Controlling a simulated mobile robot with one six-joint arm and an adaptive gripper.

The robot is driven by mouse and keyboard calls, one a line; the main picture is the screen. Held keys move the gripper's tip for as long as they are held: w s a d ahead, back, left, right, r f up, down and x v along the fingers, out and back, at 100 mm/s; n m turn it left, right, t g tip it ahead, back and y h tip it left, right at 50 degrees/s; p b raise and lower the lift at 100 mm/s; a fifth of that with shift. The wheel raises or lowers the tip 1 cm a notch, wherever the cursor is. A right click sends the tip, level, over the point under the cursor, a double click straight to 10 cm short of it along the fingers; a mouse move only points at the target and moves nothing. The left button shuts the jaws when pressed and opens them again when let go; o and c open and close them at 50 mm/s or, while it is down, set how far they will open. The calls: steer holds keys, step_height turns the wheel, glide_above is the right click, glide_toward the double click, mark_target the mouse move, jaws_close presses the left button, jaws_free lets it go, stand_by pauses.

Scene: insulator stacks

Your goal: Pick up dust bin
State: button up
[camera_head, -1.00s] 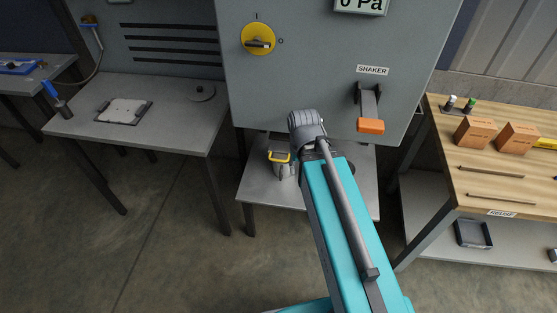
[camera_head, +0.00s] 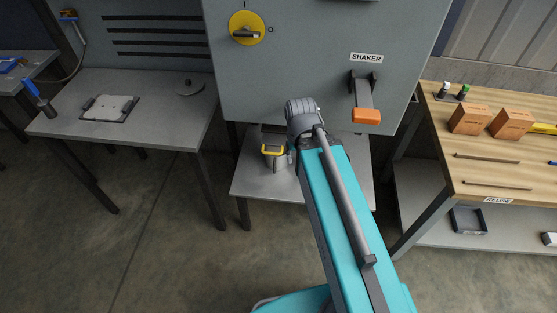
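A dust bin, seen as a grey body with a yellow handle (camera_head: 272,150), is on the low grey table under the large grey cabinet. It is small in the picture, and my arm's elbow stands just to its right. Grey rounded parts close under the handle may belong to the bin or to my wrist; I cannot tell which. My turquoise arm reaches up from the bottom of the picture to the table. My gripper cannot be made out, and the far part of my arm is hidden behind the elbow.
The low table (camera_head: 253,184) has bare room at its front left. The grey cabinet (camera_head: 310,70) hangs over it, with an orange-ended shaker lever (camera_head: 365,115). A grey workbench (camera_head: 160,130) stands left, and a wooden bench (camera_head: 470,172) with orange boxes right. The floor in front is clear.

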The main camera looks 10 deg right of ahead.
step_height(320, 180, down, 26)
steer(key=b, duration=2.5)
steer(key=m+t+h+b, duration=0.4)
steer(key=m+h+b, duration=0.8)
steer(key=m+h, duration=0.15)
glide_toward(276, 159)
step_height(276, 159, up, 3)
steer(key=shift+s+a+f+m+y, duration=0.15)
steer(key=shift+s+f+m+y, duration=0.05)
steer(key=shift+f+m+y, duration=0.05)
steer(key=shift+f, duration=0.1)
steer(key=b+x, duration=0.3)
steer(key=x, duration=0.5)
steer(key=shift+d+b, duration=0.3)
steer(key=shift+b, duration=0.05)
